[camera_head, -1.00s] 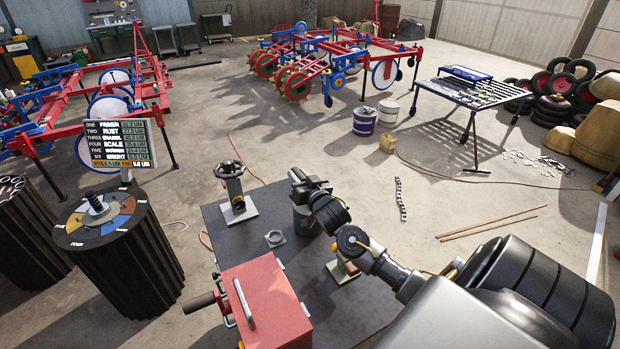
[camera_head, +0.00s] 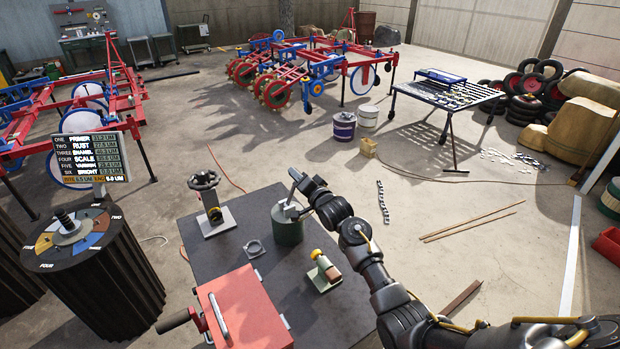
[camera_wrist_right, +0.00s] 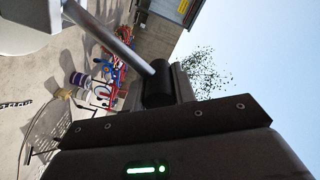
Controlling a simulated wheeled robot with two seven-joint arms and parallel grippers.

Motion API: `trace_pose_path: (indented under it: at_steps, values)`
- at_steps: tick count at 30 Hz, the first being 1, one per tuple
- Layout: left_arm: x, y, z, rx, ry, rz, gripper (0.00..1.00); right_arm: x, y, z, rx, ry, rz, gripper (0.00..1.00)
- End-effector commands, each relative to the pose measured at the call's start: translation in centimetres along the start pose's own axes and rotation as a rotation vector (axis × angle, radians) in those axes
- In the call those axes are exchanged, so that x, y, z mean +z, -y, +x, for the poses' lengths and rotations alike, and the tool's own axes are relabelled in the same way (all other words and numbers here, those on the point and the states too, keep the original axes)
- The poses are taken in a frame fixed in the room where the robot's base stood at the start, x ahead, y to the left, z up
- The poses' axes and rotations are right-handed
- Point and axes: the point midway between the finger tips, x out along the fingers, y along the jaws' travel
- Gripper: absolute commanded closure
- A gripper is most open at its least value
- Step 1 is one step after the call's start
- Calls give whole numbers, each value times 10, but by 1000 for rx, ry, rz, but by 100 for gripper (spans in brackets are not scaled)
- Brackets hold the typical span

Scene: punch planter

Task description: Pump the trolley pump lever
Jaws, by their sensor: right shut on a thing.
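The trolley pump (camera_head: 288,231) is a dark green cylinder with a pale fitting on top, standing on the dark trolley top (camera_head: 200,263). My right gripper (camera_head: 302,182) is just above it, at the end of the arm coming in from the lower right. In the right wrist view the pump lever (camera_wrist_right: 112,37) is a grey metal rod with a black grip end. My right gripper is shut on it at that black end. In the head view the gripper partly hides the lever. My left gripper is not in view.
On the trolley top stand a handwheel valve (camera_head: 207,187), a small ring fitting (camera_head: 254,249), a yellow-knobbed block (camera_head: 322,270) and a red box (camera_head: 248,310) with a handle. A dark fluted drum (camera_head: 110,290) stands at the left.

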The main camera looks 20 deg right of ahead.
Motion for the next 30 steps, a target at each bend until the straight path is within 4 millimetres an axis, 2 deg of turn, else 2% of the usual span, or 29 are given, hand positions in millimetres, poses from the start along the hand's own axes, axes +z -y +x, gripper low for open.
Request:
trace_pose_path:
  at_steps: [19,20,21,24,30]
  values:
    - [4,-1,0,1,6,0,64,1,-1,3,-6,4,53,100]
    - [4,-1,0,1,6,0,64,1,-1,3,-6,4,53,71]
    - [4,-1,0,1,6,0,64,1,-1,3,-6,4,53,66]
    - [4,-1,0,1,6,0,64,1,-1,3,-5,5,52,52]
    - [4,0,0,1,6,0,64,1,-1,3,-5,5,51,51]
